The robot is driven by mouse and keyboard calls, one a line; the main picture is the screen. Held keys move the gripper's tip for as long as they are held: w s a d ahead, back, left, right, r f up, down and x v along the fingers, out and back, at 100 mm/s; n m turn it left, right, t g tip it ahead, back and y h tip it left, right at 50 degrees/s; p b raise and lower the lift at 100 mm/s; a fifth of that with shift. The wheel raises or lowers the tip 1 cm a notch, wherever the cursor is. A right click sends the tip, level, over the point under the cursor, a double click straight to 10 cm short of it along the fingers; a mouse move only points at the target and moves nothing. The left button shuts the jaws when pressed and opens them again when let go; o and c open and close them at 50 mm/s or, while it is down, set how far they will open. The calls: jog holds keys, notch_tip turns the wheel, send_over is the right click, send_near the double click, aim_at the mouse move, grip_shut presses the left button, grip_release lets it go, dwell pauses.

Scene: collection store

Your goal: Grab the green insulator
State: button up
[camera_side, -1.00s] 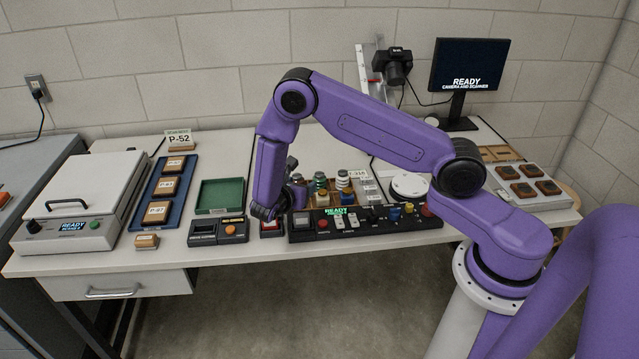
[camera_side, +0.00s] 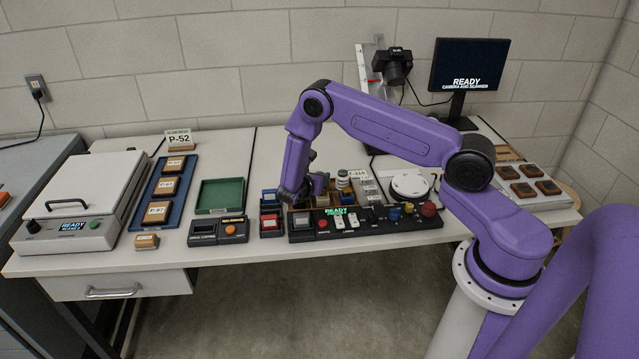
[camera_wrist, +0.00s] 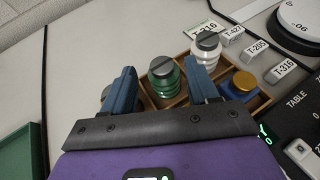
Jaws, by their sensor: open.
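The green insulator (camera_wrist: 165,82), ribbed with a dark slotted cap, stands in a wooden divided tray (camera_wrist: 181,101). In the wrist view it shows between the two blue fingers of my gripper (camera_wrist: 160,68), which is open and empty. I cannot tell how far down the fingers reach beside it. In the side view my gripper (camera_side: 312,186) is over the left part of the tray and hides the green insulator.
The black control panel (camera_side: 372,221) lies in front of the tray. An empty green tray (camera_side: 221,194) is to the left.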

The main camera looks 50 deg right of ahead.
jog(key=x, duration=0.4)
jog(key=shift+s+f, duration=0.1)
jog(key=shift+c, duration=0.2)
jog(key=c, duration=0.7)
jog(key=shift+c, duration=0.2)
